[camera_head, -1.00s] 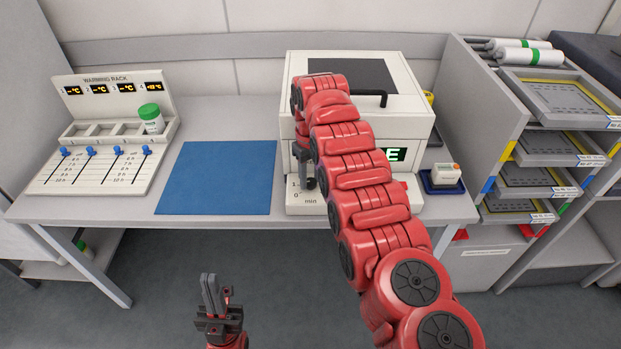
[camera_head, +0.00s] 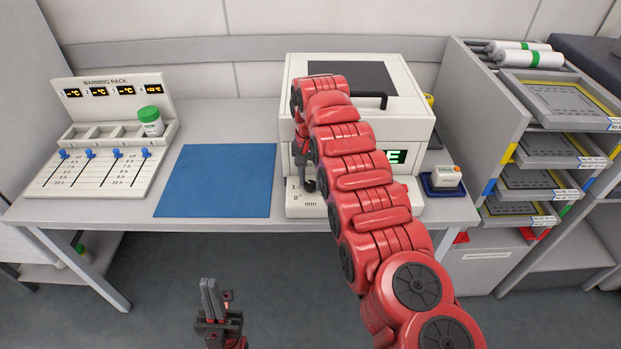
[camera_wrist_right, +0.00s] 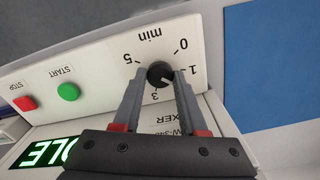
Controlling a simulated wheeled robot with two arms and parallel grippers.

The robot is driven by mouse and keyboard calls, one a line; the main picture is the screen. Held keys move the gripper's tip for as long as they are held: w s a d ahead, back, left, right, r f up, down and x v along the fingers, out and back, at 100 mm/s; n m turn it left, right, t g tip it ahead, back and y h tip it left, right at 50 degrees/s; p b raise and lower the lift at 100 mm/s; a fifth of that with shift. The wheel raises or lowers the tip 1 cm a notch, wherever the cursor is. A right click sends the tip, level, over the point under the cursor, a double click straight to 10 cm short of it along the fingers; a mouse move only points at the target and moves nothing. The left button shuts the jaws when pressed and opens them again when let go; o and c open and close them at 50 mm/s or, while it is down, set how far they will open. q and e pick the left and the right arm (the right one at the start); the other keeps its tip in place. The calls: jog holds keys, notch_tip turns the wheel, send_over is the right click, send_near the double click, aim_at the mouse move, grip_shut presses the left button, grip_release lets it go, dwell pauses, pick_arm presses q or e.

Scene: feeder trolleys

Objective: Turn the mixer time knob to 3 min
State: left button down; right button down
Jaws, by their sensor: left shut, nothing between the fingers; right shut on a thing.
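The mixer (camera_head: 301,70) is a white box at the back of the table. In the right wrist view its black time knob (camera_wrist_right: 160,73) sits on a dial marked 0, 1, 3, 5 and "min". The knob's light mark appears to point between 1 and 3, closer to 1. My right gripper (camera_wrist_right: 157,82) is shut on the knob, one finger on each side. My left gripper (camera_head: 209,300) is shut and empty, low in front of the table.
Green START (camera_wrist_right: 68,92) and red STOP (camera_wrist_right: 25,103) buttons are beside the dial. A display (camera_wrist_right: 48,152) reads partly "DLE". A blue mat (camera_head: 218,180) lies left of the mixer, beside the warming rack (camera_head: 100,130). A small device on a blue tray (camera_head: 448,189) stands right.

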jog(key=m, duration=1.1)
jog(key=shift+m, duration=1.7)
jog(key=shift+c, duration=2.2)
grip_release()
jog(key=shift+r, duration=0.15)
